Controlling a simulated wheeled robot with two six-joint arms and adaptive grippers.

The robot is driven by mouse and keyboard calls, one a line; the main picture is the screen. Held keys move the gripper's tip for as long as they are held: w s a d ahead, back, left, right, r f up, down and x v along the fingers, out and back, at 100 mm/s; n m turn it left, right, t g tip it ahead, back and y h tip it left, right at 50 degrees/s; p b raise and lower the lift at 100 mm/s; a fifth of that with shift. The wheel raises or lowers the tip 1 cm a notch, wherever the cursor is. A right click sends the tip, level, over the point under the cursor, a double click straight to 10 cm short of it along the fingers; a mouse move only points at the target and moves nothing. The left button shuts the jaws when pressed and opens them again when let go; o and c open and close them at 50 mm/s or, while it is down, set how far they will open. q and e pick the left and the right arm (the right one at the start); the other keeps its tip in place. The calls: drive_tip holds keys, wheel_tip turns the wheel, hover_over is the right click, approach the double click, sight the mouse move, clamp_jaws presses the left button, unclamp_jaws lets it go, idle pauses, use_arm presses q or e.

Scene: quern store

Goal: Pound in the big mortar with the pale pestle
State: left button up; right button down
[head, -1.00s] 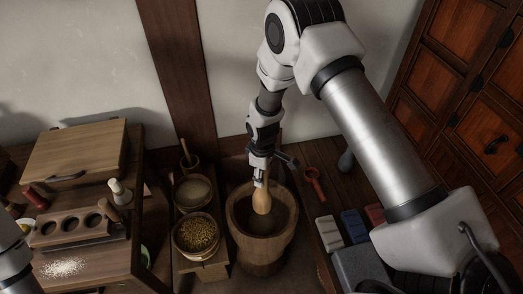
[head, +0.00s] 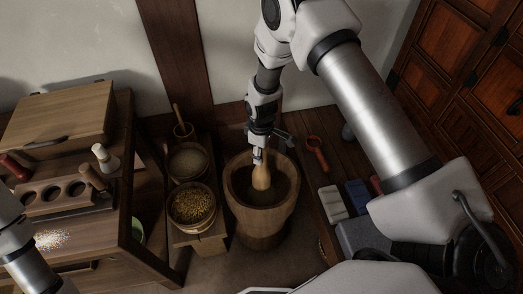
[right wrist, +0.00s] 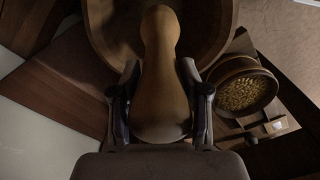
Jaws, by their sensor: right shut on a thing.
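The big mortar (head: 236,207) is a deep wooden tub standing on the floor at the middle of the head view. The pale pestle (head: 261,178) is upright in its mouth, with its rounded lower end below the rim; I cannot tell whether it touches the bottom. My right gripper (head: 258,157) is above the mortar, shut on the pestle. In the right wrist view the pestle (right wrist: 160,60) runs between the fingers toward the mortar (right wrist: 100,27). My left arm shows at the lower left of the head view, with its gripper out of frame.
A wooden table (head: 90,250) with a box (head: 60,122) is further left. A red-handled tool (head: 317,153) and coloured blocks lie on the right.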

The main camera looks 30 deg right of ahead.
sight(262, 166)
drive_tip(key=shift+f, duration=0.2)
wheel_tip(262, 166, down, 7)
drive_tip(key=b, duration=0.4)
drive_tip(key=shift+w, duration=0.1)
drive_tip(key=shift+f, duration=0.1)
drive_tip(key=shift+f, duration=0.15)
wheel_tip(262, 166, up, 8)
drive_tip(key=p, duration=0.6)
drive_tip(key=shift+r+p, duration=0.25)
drive_tip(key=shift+p, duration=0.05)
drive_tip(key=shift+f+b, duration=0.35)
drive_tip(key=shift+f, duration=0.1)
wheel_tip(262, 166, down, 7)
drive_tip(key=b, duration=0.4)
drive_tip(key=shift+f, duration=0.1)
